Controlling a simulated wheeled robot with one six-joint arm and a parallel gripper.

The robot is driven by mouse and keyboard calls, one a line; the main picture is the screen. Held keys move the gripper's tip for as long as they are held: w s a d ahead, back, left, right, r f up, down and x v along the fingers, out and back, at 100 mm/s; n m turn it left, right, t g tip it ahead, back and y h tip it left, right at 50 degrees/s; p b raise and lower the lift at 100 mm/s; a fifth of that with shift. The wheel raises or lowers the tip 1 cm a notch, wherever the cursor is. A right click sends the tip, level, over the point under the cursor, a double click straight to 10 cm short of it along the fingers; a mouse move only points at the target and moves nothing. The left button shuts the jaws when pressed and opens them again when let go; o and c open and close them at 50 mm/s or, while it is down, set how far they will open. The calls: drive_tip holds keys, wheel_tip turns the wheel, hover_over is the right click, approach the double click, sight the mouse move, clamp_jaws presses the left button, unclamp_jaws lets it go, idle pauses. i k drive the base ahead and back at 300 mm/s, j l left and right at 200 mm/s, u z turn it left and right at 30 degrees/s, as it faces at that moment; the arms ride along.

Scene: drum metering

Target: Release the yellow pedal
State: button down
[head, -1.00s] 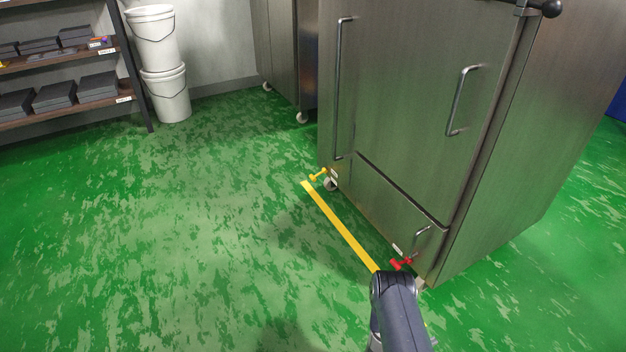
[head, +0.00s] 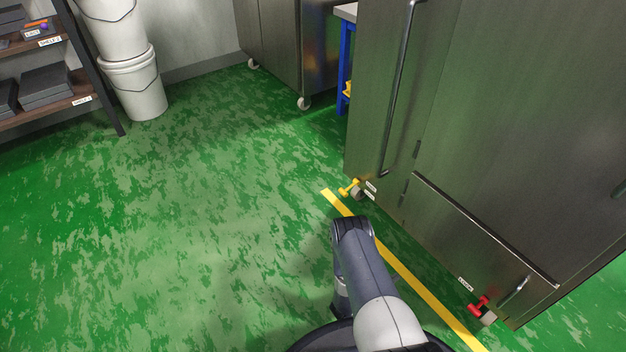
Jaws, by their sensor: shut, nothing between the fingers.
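The yellow pedal (head: 349,187) is at the foot of the steel cabinet (head: 400,190), at its left corner beside a caster. It sticks out toward the floor tape, and a small white label is just right of it. My arm reaches up from the bottom of the head view, and its bent dark joint ends a little below the pedal in the picture, apart from it. My gripper is hidden behind or below the arm, so its fingers do not show. A red pedal (head: 478,306) is at the cabinet's right corner.
Yellow tape (head: 410,272) runs along the floor in front of the cabinet. The green floor to the left is clear. White buckets (head: 137,85) are stacked beside a shelf rack (head: 90,70) at the back left. Another steel unit on casters (head: 283,50) stands behind.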

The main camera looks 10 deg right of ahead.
sight(356, 182)
drive_tip(key=i+j, duration=0.4)
drive_tip(key=i, duration=0.15)
drive_tip(key=i+j+u, duration=0.1)
drive_tip(key=i+j, duration=0.3)
drive_tip(key=i, duration=0.1)
